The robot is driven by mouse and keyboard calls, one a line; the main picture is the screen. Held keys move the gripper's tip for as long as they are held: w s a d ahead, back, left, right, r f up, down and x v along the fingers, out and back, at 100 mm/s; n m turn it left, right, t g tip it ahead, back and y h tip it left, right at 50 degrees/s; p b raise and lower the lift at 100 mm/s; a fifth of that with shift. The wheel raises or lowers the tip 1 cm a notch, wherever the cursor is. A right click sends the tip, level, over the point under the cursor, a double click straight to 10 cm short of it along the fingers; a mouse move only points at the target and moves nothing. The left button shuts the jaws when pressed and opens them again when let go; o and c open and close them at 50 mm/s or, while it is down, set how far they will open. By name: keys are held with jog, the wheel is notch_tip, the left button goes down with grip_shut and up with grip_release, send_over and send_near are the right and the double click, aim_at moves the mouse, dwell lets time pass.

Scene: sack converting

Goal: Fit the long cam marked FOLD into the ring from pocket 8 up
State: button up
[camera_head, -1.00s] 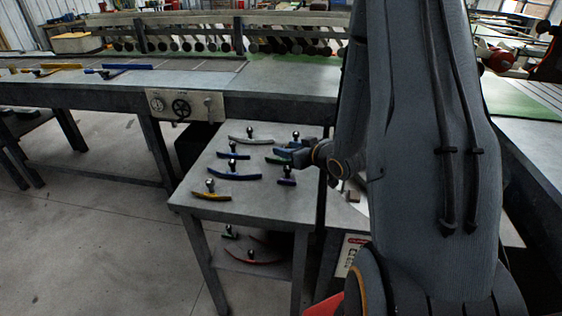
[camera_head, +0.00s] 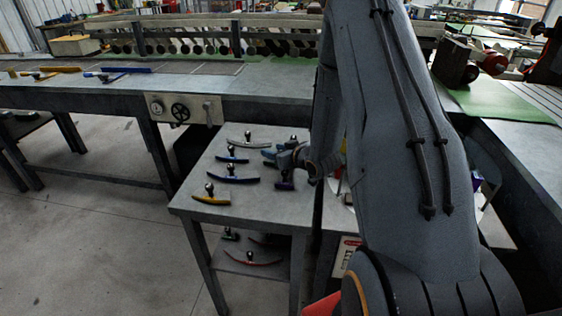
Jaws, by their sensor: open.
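Several curved cams with upright ball knobs lie on a small grey side table (camera_head: 206,213). They include a pale grey long cam (camera_head: 236,144), a shorter blue cam (camera_head: 226,160), a long blue cam (camera_head: 238,180), a yellow cam (camera_head: 210,201) and a short purple cam (camera_head: 284,186). No marking can be read, so I cannot tell which is FOLD. My gripper (camera_head: 268,156) is open, low over the right part of this table, just above the purple cam in the picture. The ring and its pockets cannot be made out; my arm covers the area to the right.
A lower shelf holds a red cam (camera_head: 252,258). A long grey bench (camera_head: 60,97) with a handwheel panel (camera_head: 186,110) runs behind, bearing yellow and blue pieces. A green sheet (camera_head: 500,103) covers the bench at right. The floor at left is clear.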

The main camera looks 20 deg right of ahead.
grip_shut()
jog(key=shift+r, duration=0.1)
